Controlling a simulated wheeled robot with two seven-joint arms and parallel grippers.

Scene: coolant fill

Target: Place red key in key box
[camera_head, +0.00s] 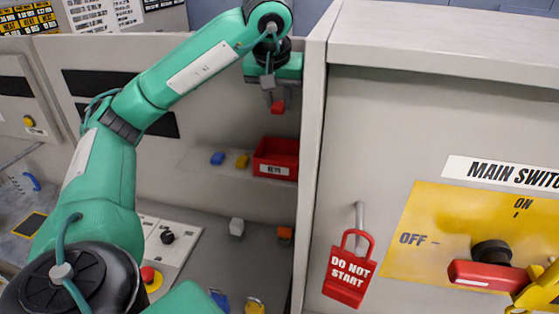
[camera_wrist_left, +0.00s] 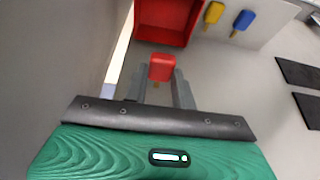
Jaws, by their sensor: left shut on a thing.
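The red key (camera_head: 278,106) is held in my left gripper (camera_head: 273,92), which is shut on it. In the left wrist view the red key (camera_wrist_left: 162,67) sits between the two fingers (camera_wrist_left: 162,88), with part of its metal shank showing. The red key box (camera_head: 276,158), labelled on its front, stands on a small shelf below the gripper in the head view. The box also shows at the top of the left wrist view (camera_wrist_left: 163,38), with its open inside facing the camera. The key is apart from the box. My right gripper is not in view.
A blue key (camera_head: 217,158) and a yellow key (camera_head: 242,161) lie on the shelf left of the box. A cabinet wall (camera_head: 312,150) stands close to the right. A red "DO NOT START" padlock (camera_head: 348,270) hangs beside the yellow main switch plate (camera_head: 420,225).

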